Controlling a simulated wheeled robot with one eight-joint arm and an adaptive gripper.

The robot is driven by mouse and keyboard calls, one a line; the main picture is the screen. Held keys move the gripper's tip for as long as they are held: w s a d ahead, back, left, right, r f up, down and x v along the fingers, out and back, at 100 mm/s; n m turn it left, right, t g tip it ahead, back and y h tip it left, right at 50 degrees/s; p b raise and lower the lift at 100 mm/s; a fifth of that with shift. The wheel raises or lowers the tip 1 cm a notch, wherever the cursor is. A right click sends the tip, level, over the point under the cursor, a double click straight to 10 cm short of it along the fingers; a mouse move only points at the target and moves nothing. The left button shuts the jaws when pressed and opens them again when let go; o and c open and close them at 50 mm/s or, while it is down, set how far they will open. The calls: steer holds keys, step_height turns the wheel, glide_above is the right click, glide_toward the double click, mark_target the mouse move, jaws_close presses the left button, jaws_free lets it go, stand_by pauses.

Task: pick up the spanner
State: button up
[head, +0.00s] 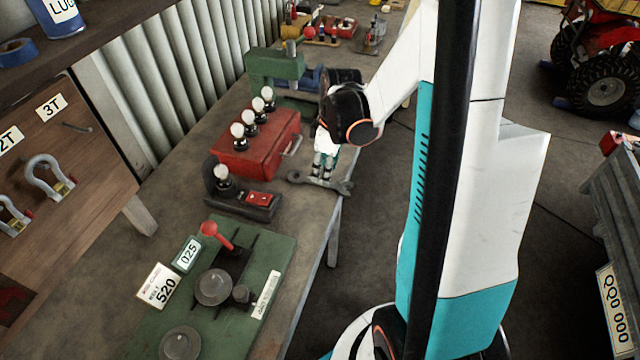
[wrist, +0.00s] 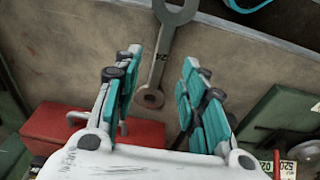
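The spanner (head: 341,186) lies flat on the workbench near its front edge, grey, with a larger head at one end and a small ring at the other. In the wrist view the spanner (wrist: 160,66) runs between my fingers, its small ring end toward the palm and its larger head at the top edge of the picture. My gripper (head: 322,176) points down over the spanner's middle; in the wrist view my gripper (wrist: 161,60) is open, with a gap between each finger and the shank. I cannot tell the exact height of the fingertips above the bench.
A red toolbox (head: 255,145) with bulbs on top stands left of my gripper. A dark switch box (head: 240,203) and a green board (head: 232,285) are nearer. A green vice-like machine (head: 275,68) stands behind. The bench's front edge is close on the right.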

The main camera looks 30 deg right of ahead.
mark_target(320, 182)
steer(key=f, duration=0.1)
steer(key=f+b, duration=0.1)
steer(key=f, duration=0.2)
steer(key=shift+w+a, duration=0.3)
steer(key=shift+w, duration=0.1)
steer(key=shift+r, duration=0.1)
jaws_close()
step_height(320, 182, up, 20)
steer(key=p, duration=0.5)
steer(key=shift+p, duration=0.35)
